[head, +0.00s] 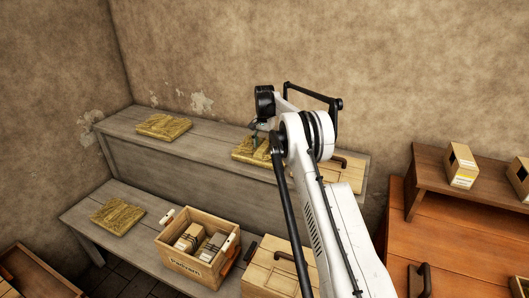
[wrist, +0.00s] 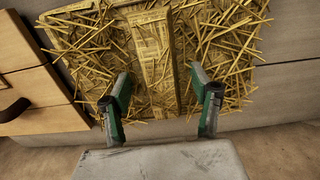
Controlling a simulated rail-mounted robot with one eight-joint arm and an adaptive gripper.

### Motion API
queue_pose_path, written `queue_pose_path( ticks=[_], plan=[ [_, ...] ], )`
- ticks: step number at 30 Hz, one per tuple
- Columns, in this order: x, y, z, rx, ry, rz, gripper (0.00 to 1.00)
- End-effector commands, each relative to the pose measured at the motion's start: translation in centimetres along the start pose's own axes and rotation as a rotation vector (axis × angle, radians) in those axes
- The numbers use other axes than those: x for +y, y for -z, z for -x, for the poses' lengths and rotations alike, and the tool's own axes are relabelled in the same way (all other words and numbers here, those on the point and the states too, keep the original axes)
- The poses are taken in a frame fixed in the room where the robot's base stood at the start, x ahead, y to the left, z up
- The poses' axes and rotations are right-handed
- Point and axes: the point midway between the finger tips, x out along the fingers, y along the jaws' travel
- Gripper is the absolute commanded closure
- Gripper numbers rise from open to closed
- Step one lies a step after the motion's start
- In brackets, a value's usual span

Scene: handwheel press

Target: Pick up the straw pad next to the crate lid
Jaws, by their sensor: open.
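A yellow straw pad (head: 246,152) lies on the upper grey bench, just left of a light wooden crate lid (head: 350,173) with a dark handle. My arm covers part of both in the head view. My gripper (head: 262,134) is over this pad. In the wrist view, the straw pad (wrist: 150,50) fills the upper middle, with loose straws sticking out. The lid (wrist: 45,100) is at the left, close beside the pad. My gripper (wrist: 160,76) is open, its two green-and-grey fingers apart above the pad, with nothing held between them.
Other straw pads lie on the upper bench (head: 164,127) and the lower bench (head: 117,216). An open crate (head: 190,270) with packages stands on the lower bench, beside another handled lid (head: 262,277). Cartons (head: 461,166) stand on a brown shelf at right. A wall backs the upper bench.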

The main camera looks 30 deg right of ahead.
Motion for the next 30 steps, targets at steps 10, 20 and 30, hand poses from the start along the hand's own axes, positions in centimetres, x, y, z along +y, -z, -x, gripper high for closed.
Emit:
queue_pose_path(
  ticks=[10, 20, 30],
  plan=[
    [0.00, 0.00, -0.40, 0.000, 0.000, 0.000, 0.49],
    [0.00, 0.00, -0.37, 0.000, 0.000, 0.000, 0.94],
    [0.00, 0.00, -0.16, 0.000, 0.000, 0.000, 0.98]
  ],
)
